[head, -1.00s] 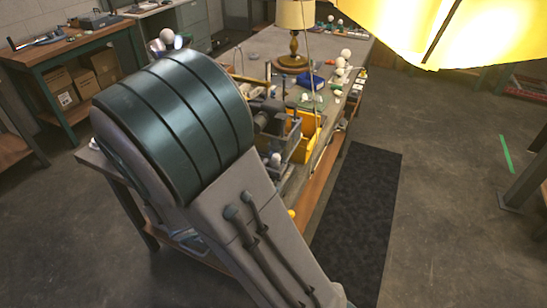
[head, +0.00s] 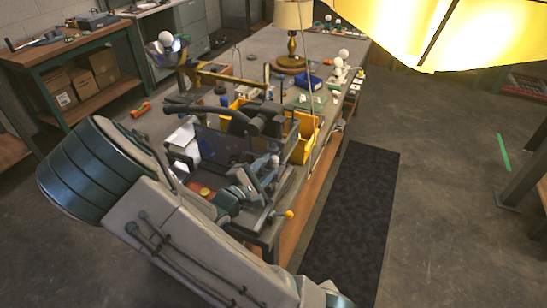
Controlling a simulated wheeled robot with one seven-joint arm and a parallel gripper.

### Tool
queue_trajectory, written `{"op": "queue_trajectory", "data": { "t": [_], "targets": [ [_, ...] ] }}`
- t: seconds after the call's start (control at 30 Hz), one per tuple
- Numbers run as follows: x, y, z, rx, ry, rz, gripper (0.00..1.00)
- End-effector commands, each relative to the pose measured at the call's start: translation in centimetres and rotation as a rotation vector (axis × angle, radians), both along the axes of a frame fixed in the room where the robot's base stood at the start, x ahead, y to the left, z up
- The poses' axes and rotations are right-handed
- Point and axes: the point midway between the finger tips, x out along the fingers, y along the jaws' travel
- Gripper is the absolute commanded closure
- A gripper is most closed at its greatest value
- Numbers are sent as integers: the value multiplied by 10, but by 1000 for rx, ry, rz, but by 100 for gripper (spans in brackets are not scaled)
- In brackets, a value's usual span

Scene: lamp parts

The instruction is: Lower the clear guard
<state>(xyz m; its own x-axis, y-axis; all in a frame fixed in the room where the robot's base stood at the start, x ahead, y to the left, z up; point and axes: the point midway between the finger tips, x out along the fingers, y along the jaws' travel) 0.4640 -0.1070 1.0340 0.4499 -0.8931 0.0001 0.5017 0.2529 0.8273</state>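The clear guard (head: 218,147) appears as a see-through panel in a dark frame, standing raised at the bench fixture in the middle of the head view. A dark clamp or press arm (head: 240,113) lies behind and above it. A lever with a yellow knob (head: 289,214) sticks out at the fixture's front right corner. My gripper (head: 268,166) is at the right side of the guard, over the fixture. It is small and partly hidden by my wrist, so its fingers and any contact with the guard cannot be made out.
The fixture stands on the near end of a long workbench (head: 246,52). Yellow bins (head: 304,138) stand right behind it. A lamp (head: 293,30), white bulbs (head: 338,64) and small parts lie farther back. A dark mat (head: 350,225) covers the floor at right.

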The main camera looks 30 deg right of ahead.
Motion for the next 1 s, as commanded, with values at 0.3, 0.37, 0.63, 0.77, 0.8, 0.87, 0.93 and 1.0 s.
{"op": "queue_trajectory", "data": {
  "t": [0.3, 0.37, 0.63, 0.77, 0.8, 0.87, 0.93, 1.0],
  "targets": [
    [16, -33, 0, 0, 0, -1, 69],
    [17, -34, 0, 0, 0, -1, 69],
    [17, -35, 0, 1, 0, -1, 72],
    [17, -35, 0, 1, 0, -1, 100],
    [17, -35, 0, 1, 0, -1, 100],
    [18, -34, -1, 1, 0, -1, 100],
    [21, -32, -5, 1, -1, 4, 100],
    [29, -28, -13, 1, -1, 14, 100]
  ]
}}
